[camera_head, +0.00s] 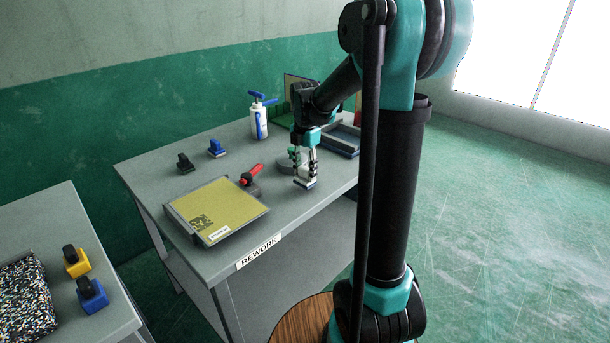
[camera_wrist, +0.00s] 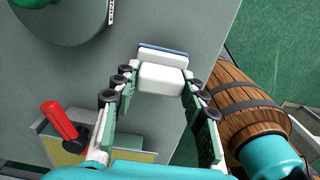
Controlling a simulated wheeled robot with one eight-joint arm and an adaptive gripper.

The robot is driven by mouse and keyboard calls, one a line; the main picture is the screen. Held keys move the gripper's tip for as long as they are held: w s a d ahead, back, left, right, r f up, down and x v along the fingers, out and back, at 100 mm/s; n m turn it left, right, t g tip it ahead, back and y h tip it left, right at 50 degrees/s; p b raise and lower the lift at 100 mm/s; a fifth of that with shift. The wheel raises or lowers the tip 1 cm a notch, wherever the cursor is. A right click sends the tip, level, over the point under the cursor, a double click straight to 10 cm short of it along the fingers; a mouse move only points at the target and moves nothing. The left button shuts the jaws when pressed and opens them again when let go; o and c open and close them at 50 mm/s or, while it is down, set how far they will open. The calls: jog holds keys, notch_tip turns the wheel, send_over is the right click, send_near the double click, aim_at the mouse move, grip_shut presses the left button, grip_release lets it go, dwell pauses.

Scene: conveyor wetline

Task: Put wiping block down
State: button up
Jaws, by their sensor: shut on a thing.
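The wiping block (camera_wrist: 162,78) is white with a blue underside. It sits between the two fingers of my gripper (camera_wrist: 160,88) in the wrist view, and the gripper is shut on it. In the head view my gripper (camera_head: 304,160) points down over the front right part of the grey REWORK table (camera_head: 220,262). The block (camera_head: 305,183) shows at the fingertips, low over the table top and near its front edge. I cannot tell whether its underside touches the table.
A red-handled tool (camera_head: 252,176) and a yellow panel (camera_head: 225,203) lie left of the block. A grey round disc (camera_head: 285,160) is just behind it. A spray bottle (camera_head: 258,122), two small stamps (camera_head: 184,163) and a blue-grey tray (camera_head: 342,142) stand further back.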

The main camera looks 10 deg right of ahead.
aim_at(305, 168)
jog(key=shift+f, duration=0.85)
jog(key=shift+f, duration=0.1)
jog(key=o, duration=1.2)
notch_tip(305, 168, up, 11)
jog(key=shift+r, duration=0.15)
jog(key=shift+s+r, duration=0.1)
jog(key=shift+r, duration=0.2)
jog(key=s+d+f+m+t, duration=0.2)
jog(key=s+f+m, duration=0.7)
jog(key=s+m, duration=0.2)
jog(key=s+d+f+m+t, duration=0.2)
jog(key=s+f+m, duration=0.8)
jog(key=m, duration=0.4)
jog(key=shift+s+f, duration=0.3)
jog(key=shift+s, duration=0.1)
